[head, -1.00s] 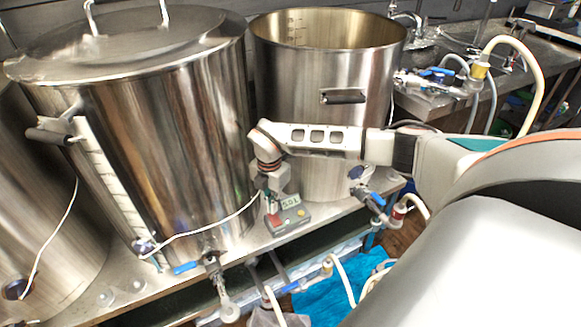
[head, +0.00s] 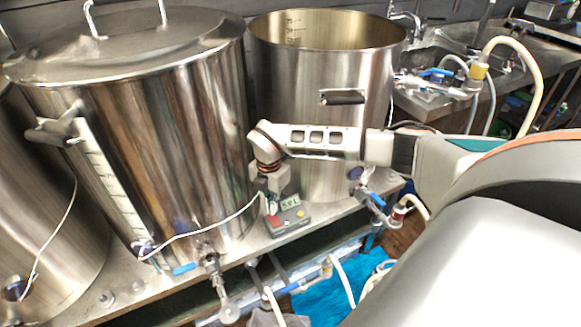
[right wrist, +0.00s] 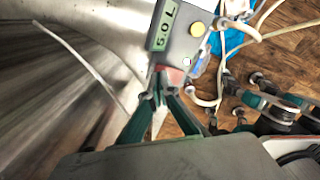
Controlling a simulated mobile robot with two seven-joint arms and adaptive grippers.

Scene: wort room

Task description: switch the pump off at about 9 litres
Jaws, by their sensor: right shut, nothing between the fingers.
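The pump's control box (head: 287,218) is small and grey, and stands on the steel bench between the two kettles. Its green display (head: 290,203) reads about 5.0 L. It has a red part at its left and a yellow button. In the right wrist view the box (right wrist: 187,42) shows with the red part (right wrist: 174,76) right at my fingertips. My right gripper (head: 271,205) points down at the box's left side, and its fingers (right wrist: 160,78) are shut and empty. I cannot tell whether they touch the red part. My left gripper is not in view.
A lidded kettle (head: 150,130) with a sight gauge stands left, and an open kettle (head: 320,75) stands behind my right arm. A white cable (head: 205,232) runs to the box area. Valves and hoses hang along the bench edge (head: 240,245). A sink is at back right.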

